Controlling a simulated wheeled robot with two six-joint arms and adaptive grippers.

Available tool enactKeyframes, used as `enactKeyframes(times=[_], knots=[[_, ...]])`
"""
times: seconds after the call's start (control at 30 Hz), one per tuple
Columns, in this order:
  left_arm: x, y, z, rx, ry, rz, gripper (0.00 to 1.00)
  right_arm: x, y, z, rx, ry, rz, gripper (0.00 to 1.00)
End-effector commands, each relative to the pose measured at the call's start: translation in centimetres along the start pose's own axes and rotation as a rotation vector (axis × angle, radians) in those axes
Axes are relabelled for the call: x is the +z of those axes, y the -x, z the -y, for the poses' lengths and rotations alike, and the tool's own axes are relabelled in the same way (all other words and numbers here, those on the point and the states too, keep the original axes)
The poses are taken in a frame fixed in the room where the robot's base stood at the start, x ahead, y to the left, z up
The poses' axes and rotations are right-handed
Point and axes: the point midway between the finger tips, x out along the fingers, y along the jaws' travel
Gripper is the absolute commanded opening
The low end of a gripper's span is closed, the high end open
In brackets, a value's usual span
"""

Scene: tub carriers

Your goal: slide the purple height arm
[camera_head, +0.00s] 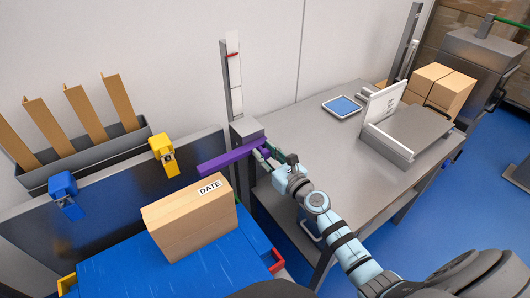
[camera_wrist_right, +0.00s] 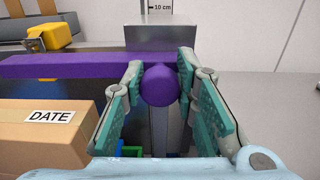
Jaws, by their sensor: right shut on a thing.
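The purple height arm (camera_head: 228,158) reaches out to the left from a grey block (camera_head: 246,128) at the foot of an upright post with a white scale (camera_head: 234,70). The scale has a red mark near its top. My right gripper (camera_head: 272,154) is at the arm's right end. In the right wrist view, the arm (camera_wrist_right: 70,67) runs left from a round purple knob (camera_wrist_right: 160,86), and my right gripper (camera_wrist_right: 159,88) is shut on that knob, a teal-padded finger on either side. My left gripper is not in view.
A cardboard box marked DATE (camera_head: 178,225) stands on a blue surface (camera_head: 130,272) below and left of the arm. Yellow (camera_head: 163,154) and blue (camera_head: 65,194) clamps sit along a grey panel. A steel table (camera_head: 340,150) with a scale-like device extends right.

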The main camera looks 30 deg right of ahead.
Motion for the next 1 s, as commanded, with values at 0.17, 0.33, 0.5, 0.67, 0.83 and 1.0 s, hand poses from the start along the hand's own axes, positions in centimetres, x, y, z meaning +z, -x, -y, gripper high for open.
enactKeyframes(times=[0.17, 0.33, 0.5, 0.67, 0.83, 1.0], knots=[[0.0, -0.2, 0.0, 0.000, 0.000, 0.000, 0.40, 0.6, -0.2, 0.2, -0.005, 0.003, 0.018, 0.30], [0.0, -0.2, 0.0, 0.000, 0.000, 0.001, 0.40, 0.4, -0.2, 0.1, -0.004, 0.002, 0.014, 0.47], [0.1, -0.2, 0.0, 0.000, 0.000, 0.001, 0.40, 0.3, -0.2, 0.1, -0.003, 0.002, 0.011, 0.47], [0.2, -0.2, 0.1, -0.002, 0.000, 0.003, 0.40, 0.1, 1.0, 0.1, -0.003, 0.003, 0.008, 0.47], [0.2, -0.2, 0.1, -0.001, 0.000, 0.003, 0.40, 0.2, 4.8, 0.1, -0.002, 0.005, 0.009, 0.47], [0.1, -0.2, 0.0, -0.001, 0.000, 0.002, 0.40, 0.2, 7.2, 0.1, -0.003, 0.002, 0.012, 0.47]])
